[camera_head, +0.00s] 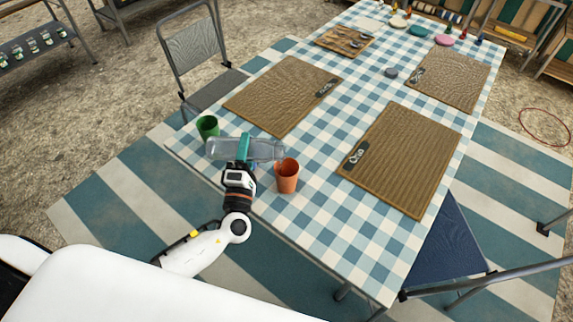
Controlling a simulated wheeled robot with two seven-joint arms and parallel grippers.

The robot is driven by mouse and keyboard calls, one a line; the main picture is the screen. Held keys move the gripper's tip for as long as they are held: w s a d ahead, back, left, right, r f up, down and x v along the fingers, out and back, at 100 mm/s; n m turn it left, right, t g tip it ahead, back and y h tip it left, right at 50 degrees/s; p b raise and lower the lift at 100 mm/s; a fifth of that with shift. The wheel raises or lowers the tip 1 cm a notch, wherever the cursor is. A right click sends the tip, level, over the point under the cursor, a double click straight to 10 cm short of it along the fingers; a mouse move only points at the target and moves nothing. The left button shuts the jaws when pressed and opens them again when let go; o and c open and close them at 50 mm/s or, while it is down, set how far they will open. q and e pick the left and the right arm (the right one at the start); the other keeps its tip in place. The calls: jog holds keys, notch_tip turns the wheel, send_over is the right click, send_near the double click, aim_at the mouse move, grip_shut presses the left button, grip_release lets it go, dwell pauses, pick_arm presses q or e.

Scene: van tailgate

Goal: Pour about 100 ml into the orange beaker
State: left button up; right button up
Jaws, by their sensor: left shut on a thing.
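The orange beaker (287,178) stands upright on the blue and white checked tablecloth near the table's near edge. My left gripper (243,150) is shut on a clear bottle (263,149). The bottle lies tipped about level, its narrow end pointing right at the top of the orange beaker. The gripper hides the bottle's middle. I cannot tell whether liquid is flowing or how much is in the beaker. A green beaker (208,128) stands left of the bottle's wide end. My right gripper is not in view.
Brown placemats (284,95) lie on the checked table (300,220), one to the right (400,160) with a dark label. Dishes and small items (420,30) are at the far end. Chairs (195,55) stand beside the table. Cloth right of the orange beaker is clear.

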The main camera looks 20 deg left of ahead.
pick_arm(q)
jog(key=shift+w+d+m, duration=0.25)
jog(key=shift+d+m, duration=0.05)
dwell(0.7)
jog(key=shift+d+m+h+p, duration=0.25)
jog(key=shift+m+h+p, duration=0.15)
jog(key=shift+m+p, duration=0.1)
dwell(0.8)
